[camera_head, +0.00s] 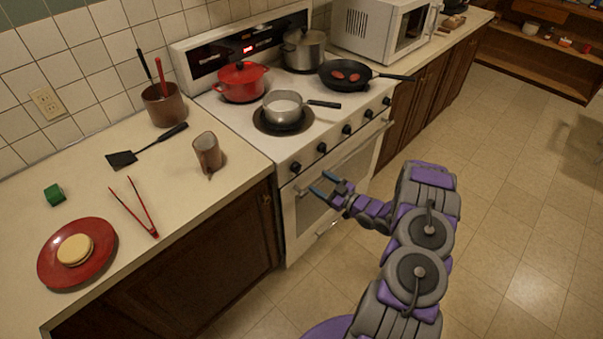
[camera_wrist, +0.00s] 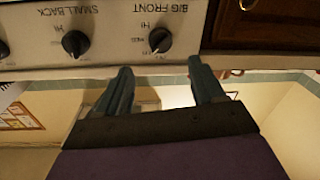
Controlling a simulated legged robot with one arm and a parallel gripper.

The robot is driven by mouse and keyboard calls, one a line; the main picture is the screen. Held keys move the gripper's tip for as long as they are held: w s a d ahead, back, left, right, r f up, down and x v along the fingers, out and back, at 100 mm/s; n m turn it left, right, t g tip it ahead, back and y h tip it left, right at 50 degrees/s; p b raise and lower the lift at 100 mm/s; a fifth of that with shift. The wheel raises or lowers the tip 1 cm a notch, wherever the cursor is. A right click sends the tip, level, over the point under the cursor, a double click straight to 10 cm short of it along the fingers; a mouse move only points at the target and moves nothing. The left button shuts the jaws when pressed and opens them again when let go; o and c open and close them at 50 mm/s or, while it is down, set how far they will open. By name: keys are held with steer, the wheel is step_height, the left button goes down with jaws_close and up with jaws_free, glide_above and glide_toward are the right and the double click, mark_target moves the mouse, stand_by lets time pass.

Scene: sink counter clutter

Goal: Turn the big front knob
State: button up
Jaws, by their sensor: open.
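The big front knob (camera_wrist: 160,40) is black and round, on the stove's white control panel beside the upside-down label BIG FRONT. In the head view it appears to be the leftmost knob (camera_head: 295,167) of the row. My gripper (camera_head: 320,182) is open and empty in front of the stove, a little right of and below that knob. In the wrist view the two fingertips of my gripper (camera_wrist: 160,68) are spread, with the knob beyond them and roughly centred between them. The fingers do not appear to touch it.
The small back knob (camera_wrist: 75,43) sits beside it in the wrist view. The oven handle (camera_head: 345,160) runs below the knob row. A saucepan (camera_head: 284,107), red pot (camera_head: 242,82) and frying pan (camera_head: 345,75) stand on the stove. The floor (camera_head: 510,215) at right is clear.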

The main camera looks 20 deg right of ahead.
mark_target(297, 168)
steer(key=b+x, duration=0.1)
steer(key=x, duration=0.8)
steer(key=shift+b, duration=0.3)
steer(key=c, duration=1)
steer(key=shift+r, duration=0.1)
steer(key=shift+c, duration=0.2)
